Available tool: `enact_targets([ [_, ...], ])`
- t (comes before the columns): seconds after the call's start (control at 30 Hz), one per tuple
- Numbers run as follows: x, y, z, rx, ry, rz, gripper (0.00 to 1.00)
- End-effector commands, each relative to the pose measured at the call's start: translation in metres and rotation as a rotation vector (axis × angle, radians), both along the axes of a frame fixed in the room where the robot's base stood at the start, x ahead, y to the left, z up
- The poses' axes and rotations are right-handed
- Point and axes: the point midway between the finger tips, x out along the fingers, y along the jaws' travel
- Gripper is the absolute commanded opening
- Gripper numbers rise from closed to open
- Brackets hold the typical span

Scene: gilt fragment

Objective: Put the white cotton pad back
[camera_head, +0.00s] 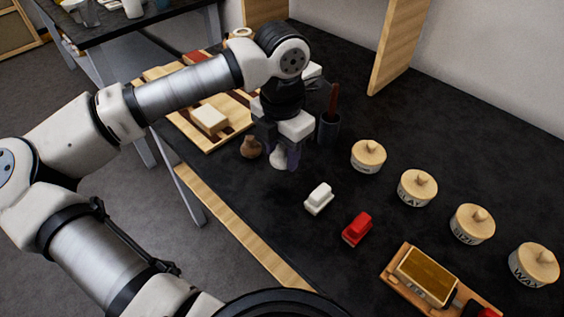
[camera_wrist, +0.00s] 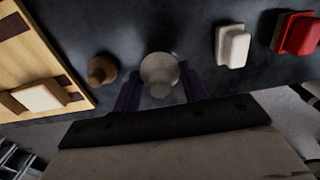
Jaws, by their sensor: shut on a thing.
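The white cotton pad (camera_head: 279,158), a pale rounded piece with a narrower knob, is between my gripper's fingers. In the wrist view the pad (camera_wrist: 159,72) sits between the dark fingers. My gripper (camera_wrist: 160,90) is shut on it; in the head view the gripper (camera_head: 284,157) points down, low over the black table. I cannot tell whether the pad touches the tabletop. A similar brown pad (camera_head: 250,147) stands just left of it, apart from it, and shows in the wrist view (camera_wrist: 102,69).
A striped wooden board (camera_head: 224,139) with a cream block (camera_head: 210,119) lies left. A dark cup (camera_head: 328,129) stands close right of my gripper. White (camera_head: 319,198) and red (camera_head: 357,229) blocks lie in front. Several lidded jars (camera_head: 417,188) line the right; a wooden tray (camera_head: 398,277) is nearer.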

Motion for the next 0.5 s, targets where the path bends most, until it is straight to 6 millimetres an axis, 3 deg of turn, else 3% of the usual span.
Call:
enact_targets([
  [0.3,-0.001,0.0,-0.04,-0.002,0.002,-0.001,0.22],
  [0.5,0.0,0.0,-0.045,-0.001,-0.001,-0.001,0.22],
])
